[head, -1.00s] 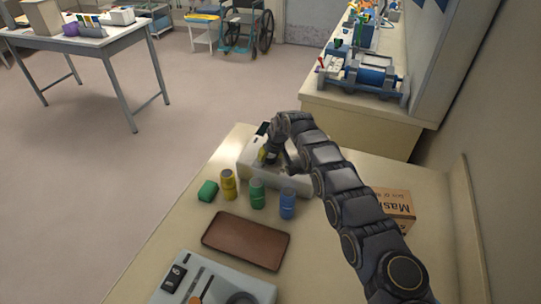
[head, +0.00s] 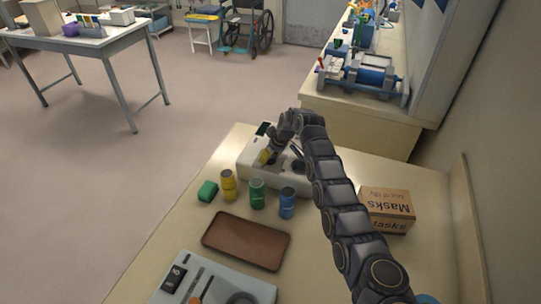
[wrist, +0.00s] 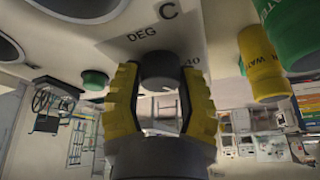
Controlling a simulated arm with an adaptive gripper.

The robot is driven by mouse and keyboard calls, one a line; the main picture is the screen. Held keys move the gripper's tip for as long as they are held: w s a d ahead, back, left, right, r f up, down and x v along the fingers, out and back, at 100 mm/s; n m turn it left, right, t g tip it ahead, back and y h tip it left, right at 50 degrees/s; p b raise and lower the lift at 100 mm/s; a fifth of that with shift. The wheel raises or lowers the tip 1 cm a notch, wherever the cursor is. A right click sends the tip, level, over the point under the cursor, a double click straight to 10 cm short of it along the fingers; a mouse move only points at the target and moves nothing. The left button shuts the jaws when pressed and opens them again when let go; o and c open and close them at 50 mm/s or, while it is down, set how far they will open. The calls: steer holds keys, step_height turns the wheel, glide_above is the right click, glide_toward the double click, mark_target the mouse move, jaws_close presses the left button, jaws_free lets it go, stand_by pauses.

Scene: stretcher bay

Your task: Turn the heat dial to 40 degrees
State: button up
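The heat dial is a dark round knob (wrist: 158,70) on a pale panel marked "DEG C", with "40" printed to its right in the wrist view. It belongs to the white device (head: 248,158) at the far end of the table in the head view. My gripper (wrist: 160,85) has its yellow fingers one on each side of the dial. Narrow gaps show between the fingers and the knob, so it looks open around it. I cannot read the dial's setting.
Yellow (head: 228,186), green (head: 257,194) and blue (head: 287,203) canisters stand in front of the device, with a green block (head: 207,192) at left. A brown tray (head: 246,241) lies nearer. A Masks box (head: 387,211) stands right of my arm.

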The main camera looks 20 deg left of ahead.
steer(key=o, duration=0.4)
steer(key=shift+d+r, duration=0.3)
steer(key=shift+r, duration=0.35)
steer(key=v, duration=1)
steer(key=shift+s+r, duration=0.15)
steer(key=shift+r, duration=0.1)
